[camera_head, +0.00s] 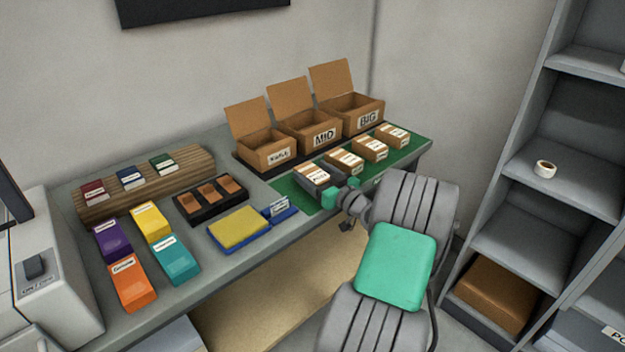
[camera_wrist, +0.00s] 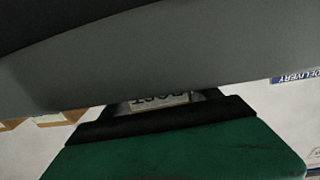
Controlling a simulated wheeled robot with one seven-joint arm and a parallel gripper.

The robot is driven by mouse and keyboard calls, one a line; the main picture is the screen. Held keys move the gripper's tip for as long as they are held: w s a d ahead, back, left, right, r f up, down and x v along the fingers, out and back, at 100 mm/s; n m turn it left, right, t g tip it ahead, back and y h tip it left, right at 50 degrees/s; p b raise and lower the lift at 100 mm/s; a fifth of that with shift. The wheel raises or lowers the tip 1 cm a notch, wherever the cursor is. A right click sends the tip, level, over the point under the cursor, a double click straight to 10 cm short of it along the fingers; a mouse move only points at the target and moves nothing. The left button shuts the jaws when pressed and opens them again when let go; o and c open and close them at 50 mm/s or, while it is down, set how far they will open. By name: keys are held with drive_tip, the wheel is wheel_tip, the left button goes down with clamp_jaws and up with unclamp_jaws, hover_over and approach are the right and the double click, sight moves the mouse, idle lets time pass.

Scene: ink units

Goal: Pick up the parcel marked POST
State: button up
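Several small brown parcels with white labels stand in a row on the green mat (camera_head: 290,187). The leftmost parcel (camera_head: 312,173) is beside my gripper (camera_head: 338,193), which reaches in from the front right; dark grey parts cover its near side. Its label is too small to read in the head view. In the wrist view a label reading POST (camera_wrist: 160,101) shows between a large grey shape and the black-edged green part of my gripper (camera_wrist: 170,135). The fingertips are largely hidden, so I cannot tell whether they are closed on this parcel.
Open cardboard boxes, including MID (camera_head: 324,138) and BIG (camera_head: 368,118), stand behind the parcels. Left are a black tray (camera_head: 211,217), a yellow pad (camera_head: 238,228) and coloured ink boxes (camera_head: 176,259). A grey shelf (camera_head: 520,245) rises at the right.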

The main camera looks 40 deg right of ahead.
drive_tip(key=c, duration=1.3)
drive_tip(key=shift+c, duration=0.8)
drive_tip(key=shift+r, duration=0.1)
